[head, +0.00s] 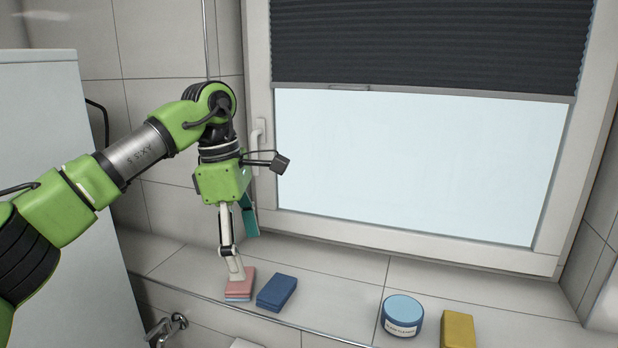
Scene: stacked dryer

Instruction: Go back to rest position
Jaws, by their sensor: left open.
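My left arm reaches in from the left. Its gripper (237,272) points down at the tiled ledge below the window, just over a small stack with a pink top (240,284) and a light blue layer beneath. The fingers are seen side-on and overlap; the gripper is open. I cannot tell whether the fingertips touch the stack. My right gripper is not in view.
A dark blue block (277,292) lies close right of the stack. A round blue tub (402,315) and a yellow block (458,329) stand further right on the ledge (340,290). A window handle (257,135) is behind the arm. A tap (167,328) is below.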

